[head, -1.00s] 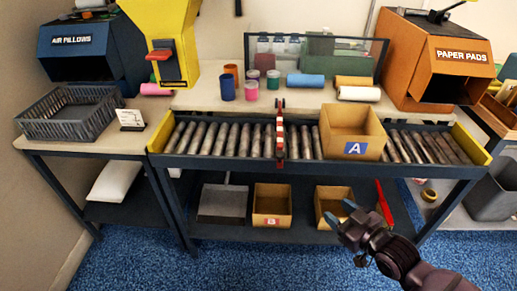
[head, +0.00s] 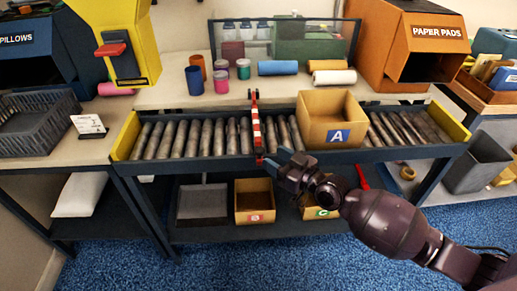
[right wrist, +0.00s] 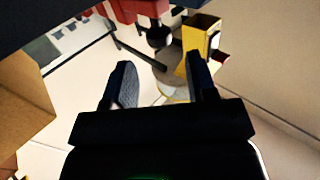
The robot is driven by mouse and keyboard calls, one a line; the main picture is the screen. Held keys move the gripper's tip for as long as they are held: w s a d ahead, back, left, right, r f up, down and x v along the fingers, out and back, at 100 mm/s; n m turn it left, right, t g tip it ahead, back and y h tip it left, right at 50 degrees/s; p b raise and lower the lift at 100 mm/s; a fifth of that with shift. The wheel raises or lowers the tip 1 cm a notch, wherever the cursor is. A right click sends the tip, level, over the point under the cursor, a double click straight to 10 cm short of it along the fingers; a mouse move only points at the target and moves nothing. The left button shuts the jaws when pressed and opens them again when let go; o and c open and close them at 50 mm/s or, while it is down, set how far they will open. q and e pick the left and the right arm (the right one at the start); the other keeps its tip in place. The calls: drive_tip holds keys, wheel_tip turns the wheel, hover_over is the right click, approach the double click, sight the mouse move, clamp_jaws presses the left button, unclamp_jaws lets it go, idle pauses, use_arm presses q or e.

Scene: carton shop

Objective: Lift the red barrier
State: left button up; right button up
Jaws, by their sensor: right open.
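The red barrier (head: 256,125) is a red and white striped bar lying across the roller conveyor (head: 190,139), left of the carton marked A (head: 318,108). My right gripper (head: 279,161) is by the conveyor's front rail, just right of the barrier's near end and apparently apart from it. In the right wrist view its two fingers (right wrist: 160,78) are spread, with nothing between them. A red part (right wrist: 143,8) with a dark round piece shows above the fingers there; I cannot tell whether it belongs to the barrier. My left gripper is not in view.
Cartons B (head: 254,216) and C (head: 311,213) stand on the lower shelf. My right arm partly covers carton C. A grey crate (head: 38,143) is on the left table. Cups and rolls stand behind the conveyor. The rollers left of the barrier are bare.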

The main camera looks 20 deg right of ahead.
sight(260, 149)
drive_tip(key=shift+x, duration=3)
drive_tip(key=shift+c, duration=0.4)
clamp_jaws()
